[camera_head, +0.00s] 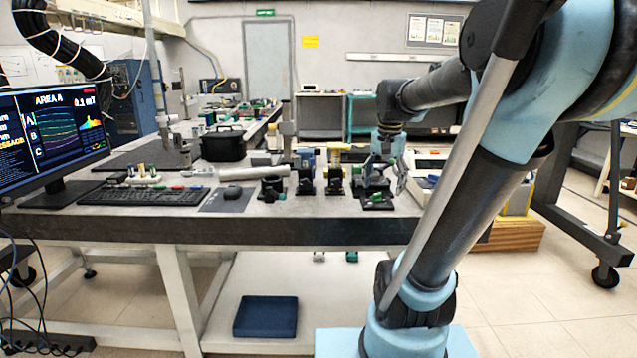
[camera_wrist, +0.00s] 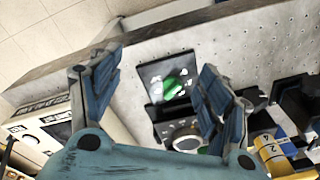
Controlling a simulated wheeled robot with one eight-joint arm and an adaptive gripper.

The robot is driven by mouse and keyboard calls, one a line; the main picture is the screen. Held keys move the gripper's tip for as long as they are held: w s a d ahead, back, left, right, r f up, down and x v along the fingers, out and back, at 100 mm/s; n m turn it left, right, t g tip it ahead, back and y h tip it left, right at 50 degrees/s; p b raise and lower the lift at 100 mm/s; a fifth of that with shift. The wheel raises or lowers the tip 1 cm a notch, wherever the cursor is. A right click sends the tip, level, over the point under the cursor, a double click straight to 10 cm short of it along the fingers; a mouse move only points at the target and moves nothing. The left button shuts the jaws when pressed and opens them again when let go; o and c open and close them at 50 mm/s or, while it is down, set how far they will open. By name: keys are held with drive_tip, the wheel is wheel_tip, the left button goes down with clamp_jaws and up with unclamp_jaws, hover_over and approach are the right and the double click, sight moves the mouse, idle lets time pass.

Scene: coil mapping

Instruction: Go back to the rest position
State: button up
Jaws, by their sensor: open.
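My gripper (camera_wrist: 161,63) is open and empty in the wrist view, its two dark blue fingers spread apart. A small black plate with a green knob (camera_wrist: 173,88) lies on the table between and beyond the fingers. I cannot tell the height above it. In the head view my arm reaches over the right part of the table. Its light-blue wrist and gripper (camera_head: 390,165) hang near the table's right end, small and partly merged with the items there.
A row of black fixtures (camera_head: 335,182) stands left of my gripper on the table (camera_head: 290,228). A keyboard (camera_head: 145,196), a monitor (camera_head: 52,125) and a black case (camera_head: 222,145) are further left. An instrument with a display (camera_wrist: 62,128) lies beside the left finger.

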drive_tip(key=s+f+n+t, duration=0.1)
drive_tip(key=s+f+n, duration=0.5)
drive_tip(key=s+f, duration=0.9)
drive_tip(key=shift+s+f, duration=0.2)
drive_tip(key=shift+f, duration=0.6)
drive_tip(key=shift+w+f, duration=0.2)
drive_tip(key=shift+w, duration=0.3)
